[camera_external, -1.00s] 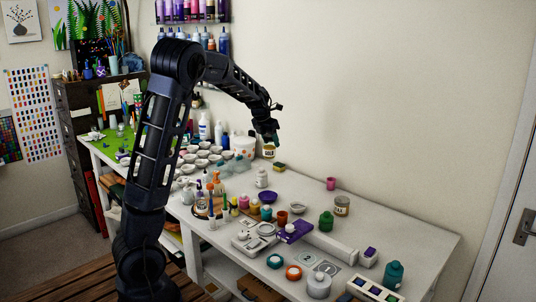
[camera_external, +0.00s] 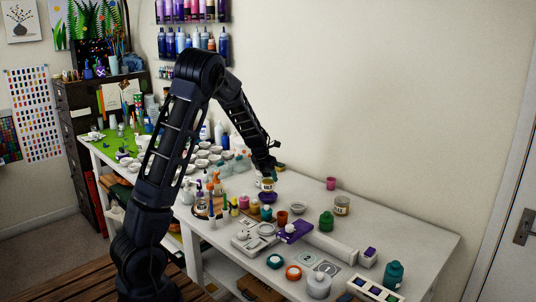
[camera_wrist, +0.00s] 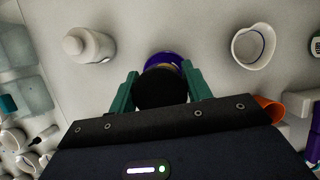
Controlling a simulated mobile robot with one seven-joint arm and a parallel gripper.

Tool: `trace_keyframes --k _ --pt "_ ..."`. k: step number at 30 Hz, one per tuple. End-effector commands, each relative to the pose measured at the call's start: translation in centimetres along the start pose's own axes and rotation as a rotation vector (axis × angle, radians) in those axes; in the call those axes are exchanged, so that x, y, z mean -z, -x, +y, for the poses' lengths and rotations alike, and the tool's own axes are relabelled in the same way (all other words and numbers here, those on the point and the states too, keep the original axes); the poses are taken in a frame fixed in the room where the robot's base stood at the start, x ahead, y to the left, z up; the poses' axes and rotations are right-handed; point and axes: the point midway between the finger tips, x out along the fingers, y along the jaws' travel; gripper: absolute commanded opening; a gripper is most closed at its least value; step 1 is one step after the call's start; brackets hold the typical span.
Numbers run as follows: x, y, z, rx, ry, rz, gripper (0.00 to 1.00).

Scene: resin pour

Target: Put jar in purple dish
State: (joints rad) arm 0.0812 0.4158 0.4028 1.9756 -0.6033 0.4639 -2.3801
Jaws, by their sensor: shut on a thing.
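My gripper (camera_external: 270,177) is shut on a small jar (camera_external: 267,185) with a pale body and label. In the wrist view, the jar's black lid (camera_wrist: 161,86) sits between the two green fingertips. A purple dish (camera_external: 267,197) appears just below the jar in the external view. In the wrist view, a purple rim (camera_wrist: 163,58) shows past the lid, and the rest is hidden by the jar. I cannot tell whether the jar touches the dish. The jar looks about upright.
A white bottle (camera_wrist: 88,46) stands to the left in the wrist view, and a pale round bowl (camera_wrist: 236,48) to the right. An orange cup (camera_external: 282,217) stands close by. Several small paint bottles crowd the front left. The back right of the table is clearer.

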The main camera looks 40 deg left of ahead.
Motion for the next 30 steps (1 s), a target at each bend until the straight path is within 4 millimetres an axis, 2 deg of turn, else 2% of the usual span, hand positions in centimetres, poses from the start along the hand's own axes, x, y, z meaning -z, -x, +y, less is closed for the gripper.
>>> trace_keyframes --k 12,23,24,27,30 --pt "1.5 -3.5 0.0 0.001 0.001 0.001 0.25" --pt "1.6 -3.8 -0.1 0.001 0.0 0.001 0.25" --pt "1.6 -3.9 -0.1 0.001 0.0 0.001 0.53" --pt "1.6 -3.8 -0.1 0.001 0.0 0.0 0.7" --pt "1.6 -3.8 -0.1 0.001 0.0 0.0 0.7"
